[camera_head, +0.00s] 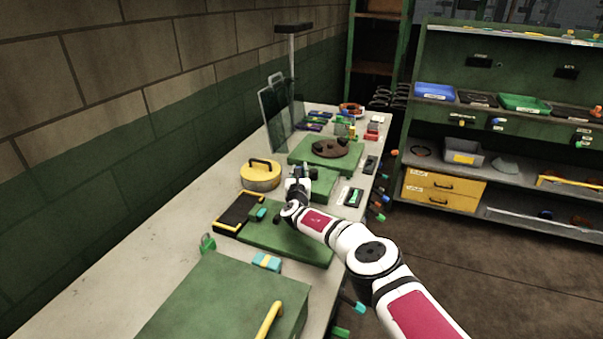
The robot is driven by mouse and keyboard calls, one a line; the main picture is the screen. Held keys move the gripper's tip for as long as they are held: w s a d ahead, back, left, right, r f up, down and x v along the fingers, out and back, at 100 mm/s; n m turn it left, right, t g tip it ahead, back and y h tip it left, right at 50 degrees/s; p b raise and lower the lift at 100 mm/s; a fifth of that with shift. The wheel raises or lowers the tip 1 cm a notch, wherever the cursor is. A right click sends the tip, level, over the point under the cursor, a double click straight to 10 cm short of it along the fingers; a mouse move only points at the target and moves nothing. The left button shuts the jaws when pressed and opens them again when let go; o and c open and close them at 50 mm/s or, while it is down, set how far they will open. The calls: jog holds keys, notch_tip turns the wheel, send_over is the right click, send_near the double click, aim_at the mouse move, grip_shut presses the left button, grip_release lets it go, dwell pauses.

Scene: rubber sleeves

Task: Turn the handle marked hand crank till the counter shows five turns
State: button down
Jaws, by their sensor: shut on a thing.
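My gripper (300,173) is at the far end of my white and red arm, over a small green base plate (322,186) in the middle of the bench. It is shut on a small dark handle, which I take for the hand crank. The jaws hide most of the handle. A dark part (312,173) shows just right of the jaws. No marking on it is readable at this size. I cannot make out a counter or its number for certain.
A yellow round pot (260,175) stands close left of my gripper. A green plate with a brown round part (324,147) lies behind. A black and yellow tray (238,213) and a large green box (228,300) are nearer. The bench's left strip is mostly clear.

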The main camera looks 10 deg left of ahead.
jog(key=shift+w+a+r+m+h, duration=0.15)
jog(key=shift+m+h, duration=0.1)
jog(key=shift+h, duration=0.15)
jog(key=shift+w+a+m+h, duration=0.15)
jog(key=shift+m+h, duration=0.1)
jog(key=shift+h, duration=0.15)
jog(key=c, duration=1.4)
grip_release()
jog(key=shift+s, duration=0.1)
jog(key=shift+o, duration=0.2)
jog(key=shift+s+f, duration=0.15)
jog(key=shift+f, duration=0.05)
jog(key=shift+s, duration=0.4)
jog(key=shift+s+d+r, duration=0.1)
jog(key=shift+s+d, duration=0.15)
jog(key=shift+s, duration=1.55)
jog(key=shift+s+d, duration=0.2)
jog(key=shift+s, duration=1.65)
jog(key=shift+s+d+r, duration=0.1)
jog(key=shift+s+d, duration=0.15)
jog(key=shift+s, duration=1.55)
